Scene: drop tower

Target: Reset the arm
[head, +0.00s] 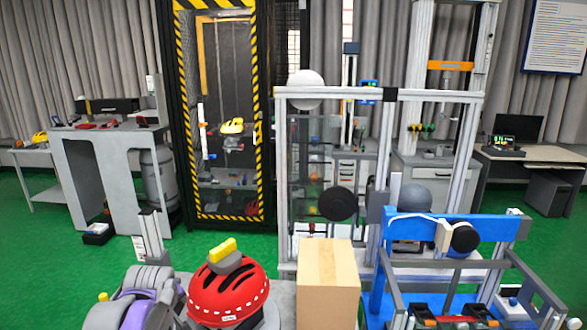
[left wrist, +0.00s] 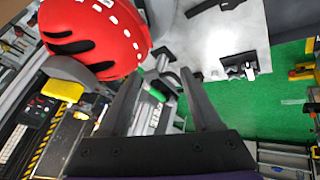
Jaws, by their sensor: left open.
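My left gripper (left wrist: 160,76) is open and empty in the left wrist view, with its two dark fingers apart. A red helmet (left wrist: 97,35) is at the upper left there, beside the fingers. In the head view, grey and purple links at the lower left appear to be my left arm; its fingertips are not clear there. A blue frame (head: 408,228) with a dark round pad (head: 465,238) stands at the right. I cannot tell which part the task calls the arm.
A black and yellow striped cage (head: 185,100) stands behind. A grey bench (head: 112,140) is at the left. Green floor (head: 40,260) is clear at the left.

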